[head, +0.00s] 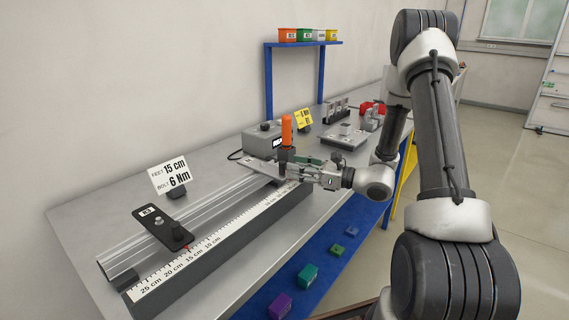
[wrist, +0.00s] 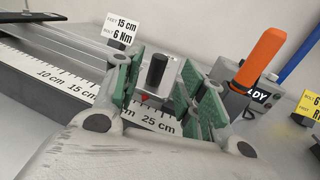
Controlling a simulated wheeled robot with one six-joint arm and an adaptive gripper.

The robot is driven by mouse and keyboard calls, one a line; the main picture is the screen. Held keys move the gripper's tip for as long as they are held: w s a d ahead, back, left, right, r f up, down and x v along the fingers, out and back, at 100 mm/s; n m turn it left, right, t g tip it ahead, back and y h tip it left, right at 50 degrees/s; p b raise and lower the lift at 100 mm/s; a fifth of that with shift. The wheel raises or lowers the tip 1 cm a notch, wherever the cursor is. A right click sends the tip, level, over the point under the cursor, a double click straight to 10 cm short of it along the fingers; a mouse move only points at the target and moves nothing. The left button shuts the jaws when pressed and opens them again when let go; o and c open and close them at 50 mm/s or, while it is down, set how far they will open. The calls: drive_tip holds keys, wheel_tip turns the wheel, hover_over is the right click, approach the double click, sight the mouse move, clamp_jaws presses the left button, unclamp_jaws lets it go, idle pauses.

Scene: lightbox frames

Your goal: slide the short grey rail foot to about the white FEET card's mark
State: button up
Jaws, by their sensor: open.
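The short grey rail foot (wrist: 169,76), a grey block with a black knob on top, sits at the rail in the wrist view. Its red pointer is over the scale (wrist: 75,84), a little short of the 25 cm print. My gripper (wrist: 159,82) is open, with a green pad on either side of the foot; whether either pad touches it I cannot tell.
A black foot (head: 158,222) with a knob sits on the near part of the rail (head: 208,203). An orange-handled tool (head: 287,130) and a grey box with a display (head: 258,140) stand close behind my gripper. A yellow card (head: 304,117) stands beyond.

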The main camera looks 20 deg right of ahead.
sight(282, 174)
drive_tip(key=shift+x, duration=2.7)
drive_tip(key=shift+a, duration=0.1)
clamp_jaws()
